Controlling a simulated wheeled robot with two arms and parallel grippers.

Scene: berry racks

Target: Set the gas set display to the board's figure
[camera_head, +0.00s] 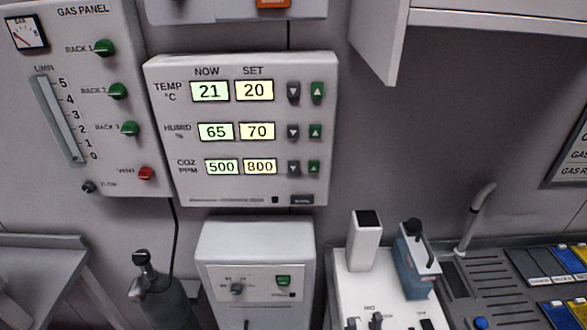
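The climate control box (240,130) hangs on the wall at centre left. Its rows are TEMP, HUMID and CO2 PPM, under NOW and SET. The CO2 set display (260,167) reads 800 and the CO2 now display (222,167) reads 500. Beside it are a grey down button (294,168) and a green up button (314,167). The board (572,160) at the right edge is cut off; only parts of lines starting with GAS show, and no figure is readable. I make out neither of my grippers.
The gas panel (120,170) with green knobs and a red vent knob is at left. Below stand a grey cylinder (160,300), a white box (258,245) and a white device (350,290) with a blue-grey unit (415,265). A cabinet (480,18) overhangs at upper right.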

